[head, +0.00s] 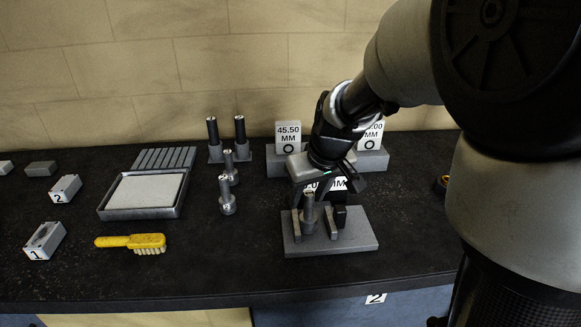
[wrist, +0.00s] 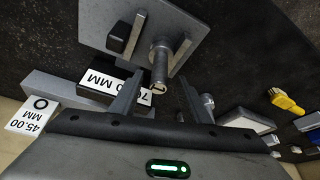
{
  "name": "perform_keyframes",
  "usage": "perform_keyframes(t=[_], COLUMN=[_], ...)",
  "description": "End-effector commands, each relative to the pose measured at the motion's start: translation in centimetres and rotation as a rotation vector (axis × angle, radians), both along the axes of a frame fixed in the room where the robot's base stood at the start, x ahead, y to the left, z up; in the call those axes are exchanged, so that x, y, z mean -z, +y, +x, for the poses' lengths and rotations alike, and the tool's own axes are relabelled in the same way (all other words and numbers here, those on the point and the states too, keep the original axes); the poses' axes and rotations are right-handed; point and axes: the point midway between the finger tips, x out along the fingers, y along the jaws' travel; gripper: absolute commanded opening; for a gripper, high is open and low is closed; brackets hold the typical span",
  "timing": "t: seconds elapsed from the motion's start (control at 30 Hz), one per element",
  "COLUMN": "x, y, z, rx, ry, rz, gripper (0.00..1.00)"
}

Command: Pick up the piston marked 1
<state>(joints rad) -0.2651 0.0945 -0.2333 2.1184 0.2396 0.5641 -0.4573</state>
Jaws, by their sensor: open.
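A grey metal piston (head: 309,212) stands upright on a grey fixture plate (head: 355,240), between two upright grey plates. My gripper (head: 323,190) is open above the fixture. In the wrist view its fingers lie on either side of the piston's end, and I cannot tell whether either touches it. Two more grey pistons with marked tops, a nearer one (head: 227,197) and a farther one (head: 229,168), stand left of the fixture; their marks are too small to read.
A black block (head: 341,217) sits on the fixture. A shallow tray (head: 107,206), yellow brush (head: 130,242), and blocks marked 1 (head: 44,241) and 2 (head: 65,189) lie left. The bench front is clear.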

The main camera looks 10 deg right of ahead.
Motion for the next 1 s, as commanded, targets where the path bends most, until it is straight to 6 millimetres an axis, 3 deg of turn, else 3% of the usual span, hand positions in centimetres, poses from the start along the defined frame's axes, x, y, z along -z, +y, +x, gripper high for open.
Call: perform_keyframes(t=[0.03, 0.2, 0.5, 0.77, 1.0], x=[1.2, 3.1, 3.3, 3.3, 3.3], y=[-0.1, 0.1, 0.2, 0.2, 0.2], z=[0.2, 1.0, 1.2, 1.2, 1.2], rx=[0.002, 0.000, 0.000, 0.000, 0.000], ry=[0.005, 0.003, 0.000, 0.001, 0.000], rz=[-0.001, -0.001, 0.000, 0.000, 0.000], gripper=[0.42, 0.42, 0.42, 0.00, 0.00])
